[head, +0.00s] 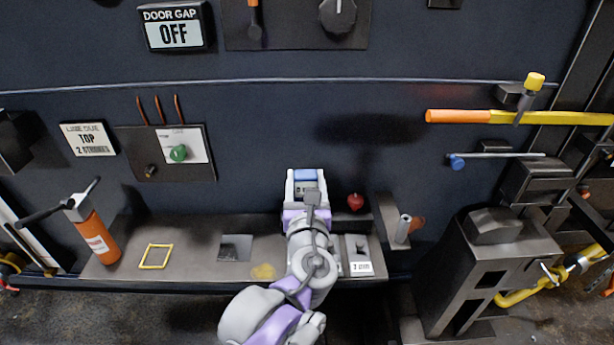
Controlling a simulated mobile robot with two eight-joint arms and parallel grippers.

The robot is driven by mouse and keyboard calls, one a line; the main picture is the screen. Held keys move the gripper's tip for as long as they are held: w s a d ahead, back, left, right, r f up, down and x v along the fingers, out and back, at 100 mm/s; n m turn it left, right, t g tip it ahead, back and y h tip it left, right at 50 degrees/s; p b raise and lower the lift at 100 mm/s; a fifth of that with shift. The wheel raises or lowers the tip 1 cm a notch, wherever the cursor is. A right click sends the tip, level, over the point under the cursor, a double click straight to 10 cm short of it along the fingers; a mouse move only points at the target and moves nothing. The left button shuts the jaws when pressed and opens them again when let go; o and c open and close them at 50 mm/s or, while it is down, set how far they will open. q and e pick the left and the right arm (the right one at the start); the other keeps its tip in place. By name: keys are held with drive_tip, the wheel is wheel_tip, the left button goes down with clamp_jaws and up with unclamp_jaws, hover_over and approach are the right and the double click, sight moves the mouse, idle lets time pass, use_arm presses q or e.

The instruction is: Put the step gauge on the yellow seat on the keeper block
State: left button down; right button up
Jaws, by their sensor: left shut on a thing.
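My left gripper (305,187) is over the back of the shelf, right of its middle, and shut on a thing. The arm and gripper body cover most of what it holds, so I cannot tell whether this is the step gauge. A white shape with a blue top shows at the gripper's far end. No step gauge can be made out elsewhere. I cannot tell which thing is the keeper block. My right gripper is out of view.
The shelf (190,262) also holds an orange cylinder (95,240) with a black handle, a dark square plate (235,248), a small red thing (355,202) and a labelled plate (360,256). A dark steel housing (485,240) stands right. A yellow-orange bar (480,117) juts above.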

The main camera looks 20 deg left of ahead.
use_arm(q)
drive_tip(key=x, duration=1.2)
drive_tip(key=shift+w+a+p, duration=0.1)
drive_tip(key=shift+w+p, duration=0.2)
drive_tip(key=shift+p, duration=0.05)
wheel_tip(320, 180, down, 3)
drive_tip(key=shift+r, duration=0.2)
drive_tip(key=shift+s+f, duration=0.15)
drive_tip(key=shift+f, duration=0.45)
wheel_tip(320, 180, down, 3)
drive_tip(key=shift+r+b, duration=0.2)
drive_tip(key=shift+b, duration=0.1)
drive_tip(key=shift+f, duration=0.4)
drive_tip(key=shift+f, duration=0.2)
drive_tip(key=shift+c, duration=0.8)
unclamp_jaws()
